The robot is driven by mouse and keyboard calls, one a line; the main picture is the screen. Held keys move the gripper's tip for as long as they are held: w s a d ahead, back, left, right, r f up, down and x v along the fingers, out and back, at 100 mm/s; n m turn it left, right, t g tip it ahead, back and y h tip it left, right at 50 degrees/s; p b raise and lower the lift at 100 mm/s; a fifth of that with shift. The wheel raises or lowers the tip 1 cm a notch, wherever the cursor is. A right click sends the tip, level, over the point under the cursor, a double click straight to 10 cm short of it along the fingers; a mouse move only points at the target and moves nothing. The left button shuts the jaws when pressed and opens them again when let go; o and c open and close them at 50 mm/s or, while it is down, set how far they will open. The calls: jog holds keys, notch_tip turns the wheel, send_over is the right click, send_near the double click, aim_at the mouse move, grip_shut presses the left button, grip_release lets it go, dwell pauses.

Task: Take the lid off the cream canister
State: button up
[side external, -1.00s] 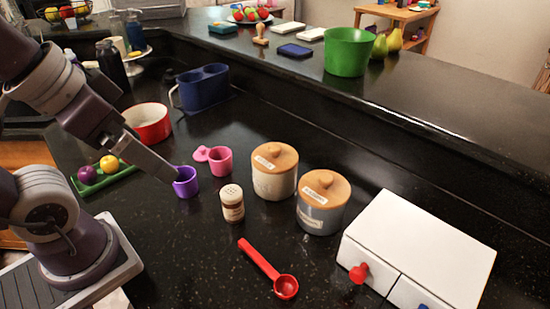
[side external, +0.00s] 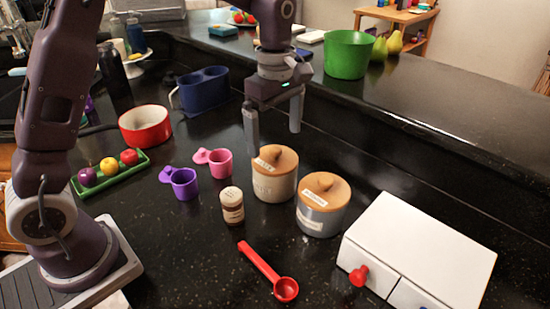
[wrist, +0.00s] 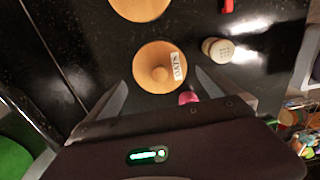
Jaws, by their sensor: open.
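The cream canister (side external: 272,189) stands upright on the black counter with its round wooden lid (side external: 285,164) on. The lid has a central knob and a label on its rim. In the wrist view the lid (wrist: 148,78) lies between my finger lines, its label on the right. My gripper (side external: 273,139) is open and empty, pointing down above the lid, its fingers spread to either side. The fingers also show in the wrist view (wrist: 161,79), apart from the lid. The left finger hides a little space beside the lid in the side view.
A grey canister (side external: 321,221) with a similar wooden lid stands close to the right. A shaker (side external: 232,206), a pink cup (side external: 220,164) and a purple cup (side external: 185,185) stand to the left. A white drawer box (side external: 420,245) is at right; the raised ledge (side external: 420,115) runs behind.

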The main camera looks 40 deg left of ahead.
aim_at(275, 149)
notch_tip(275, 149, down, 5)
jog(key=shift+a+r, duration=0.1)
jog(key=c, duration=1.1)
jog(key=shift+o, duration=0.2)
jog(key=r, duration=0.9)
jog(key=shift+w+r, duration=0.2)
jog(key=shift+w, duration=0.1)
jog(key=w+f+n, duration=0.7)
jog(key=w+n, duration=0.1)
jog(key=w, duration=0.2)
jog(key=shift+n, duration=0.5)
jog(key=f, duration=0.7)
jog(key=w+f, duration=0.1)
jog(key=f, duration=0.2)
jog(key=shift+a+f, duration=0.3)
jog(key=shift+a, duration=0.05)
